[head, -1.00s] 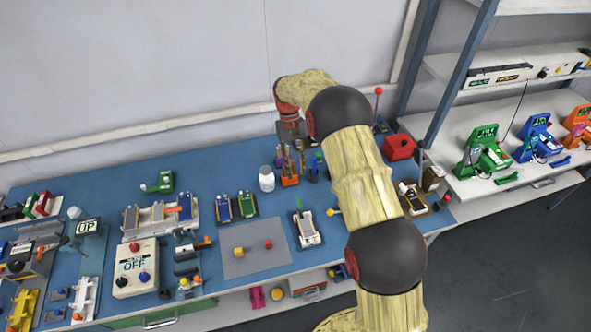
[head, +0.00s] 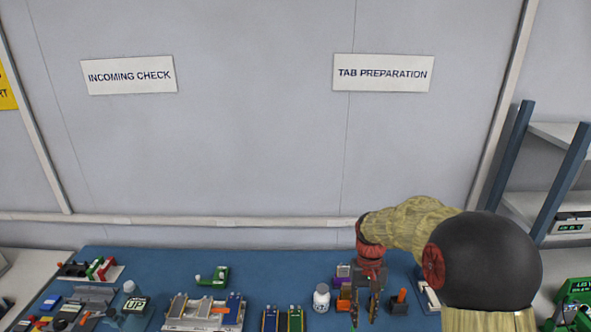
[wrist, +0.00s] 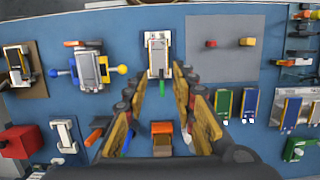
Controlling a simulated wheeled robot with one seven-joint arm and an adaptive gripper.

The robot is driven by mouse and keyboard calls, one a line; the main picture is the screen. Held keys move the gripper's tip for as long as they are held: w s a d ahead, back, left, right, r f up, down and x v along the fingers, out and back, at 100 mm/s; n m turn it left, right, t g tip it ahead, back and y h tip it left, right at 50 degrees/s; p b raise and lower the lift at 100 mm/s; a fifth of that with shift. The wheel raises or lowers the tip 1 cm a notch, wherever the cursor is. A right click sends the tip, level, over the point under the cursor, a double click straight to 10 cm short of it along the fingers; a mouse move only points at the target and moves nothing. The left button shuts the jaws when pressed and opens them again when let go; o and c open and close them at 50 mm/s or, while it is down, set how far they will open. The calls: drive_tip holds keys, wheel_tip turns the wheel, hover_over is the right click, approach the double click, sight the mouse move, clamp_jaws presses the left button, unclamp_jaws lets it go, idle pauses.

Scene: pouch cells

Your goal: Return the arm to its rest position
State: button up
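My gripper (head: 365,312) hangs at the end of my arm, fingers pointing down, over the back right part of the blue bench (head: 150,262) in the head view. Bench top and a small green item (wrist: 161,104) show through the gap. Ahead of the fingertips lies a pale fixture with a silver cell (wrist: 158,55). An orange block (wrist: 162,130) shows between the finger bases. My arm reaches in from the right in the head view.
A white bottle (head: 321,298) stands left of my gripper. Blue and green cells (head: 282,320) lie left of it, and an orange item (head: 400,300) stands to its right. A red box (wrist: 20,141) is in the wrist view's lower left. Shelving (head: 560,180) rises at the right.

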drive_tip(key=s+r+t+b, duration=0.2)
drive_tip(key=s+r+t, duration=0.2)
drive_tip(key=s+r, duration=0.3)
drive_tip(key=s+r+t+b, duration=0.3)
drive_tip(key=s+r, duration=0.5)
drive_tip(key=s, duration=1)
drive_tip(key=shift+t, duration=0.6)
